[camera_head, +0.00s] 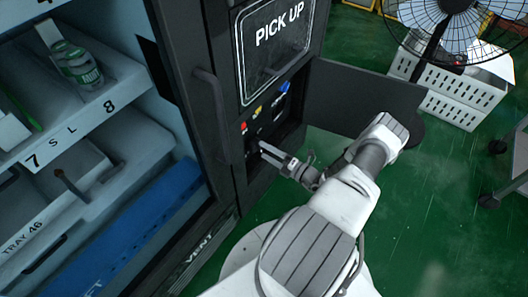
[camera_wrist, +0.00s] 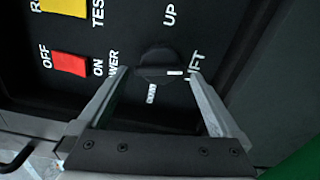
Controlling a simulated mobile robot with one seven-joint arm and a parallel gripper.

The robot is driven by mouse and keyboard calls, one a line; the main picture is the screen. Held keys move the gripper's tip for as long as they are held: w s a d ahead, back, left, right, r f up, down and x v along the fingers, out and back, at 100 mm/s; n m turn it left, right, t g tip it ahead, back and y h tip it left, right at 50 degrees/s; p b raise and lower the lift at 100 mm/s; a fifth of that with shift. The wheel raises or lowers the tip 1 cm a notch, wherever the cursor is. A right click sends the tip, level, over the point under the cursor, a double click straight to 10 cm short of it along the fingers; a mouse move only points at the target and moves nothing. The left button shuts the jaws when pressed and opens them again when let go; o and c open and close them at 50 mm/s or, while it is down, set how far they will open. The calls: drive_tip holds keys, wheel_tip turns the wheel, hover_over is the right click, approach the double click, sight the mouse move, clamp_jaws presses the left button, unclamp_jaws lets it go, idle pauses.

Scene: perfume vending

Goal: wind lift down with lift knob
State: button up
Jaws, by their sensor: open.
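The lift knob (camera_wrist: 157,62) is a dark round knob on the black control panel, with a small white mark at its right side in the wrist view. It sits by the words UP, DOWN and LIFT. My gripper (camera_wrist: 158,78) is open, with one finger on each side of the knob; I cannot tell whether either finger touches it. In the head view my gripper (camera_head: 268,153) reaches into the panel recess of the vending machine, and the knob is hard to make out there. A blue slab (camera_head: 140,235) with letters ending in FT lies low inside the machine.
A red switch (camera_wrist: 69,64) marked OFF, ON and a yellow switch (camera_wrist: 64,7) sit left of the knob. An open dark panel door (camera_head: 360,95) stands right of the recess. A black handle (camera_head: 211,115) is left of it. Crates (camera_head: 455,105) and a fan (camera_head: 440,15) stand behind.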

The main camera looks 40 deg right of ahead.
drive_tip(key=shift+x, duration=0.85)
drive_tip(key=c, duration=1.1)
drive_tip(key=shift+n, duration=0.3)
drive_tip(key=n, duration=0.4)
drive_tip(key=shift+b, duration=0.35)
drive_tip(key=n, duration=0.4)
drive_tip(key=shift+s+n, duration=0.1)
drive_tip(key=shift+n, duration=0.3)
drive_tip(key=n, duration=0.4)
drive_tip(key=shift+n+p, duration=0.3)
drive_tip(key=shift+p, duration=0.05)
drive_tip(key=shift+n, duration=1.9)
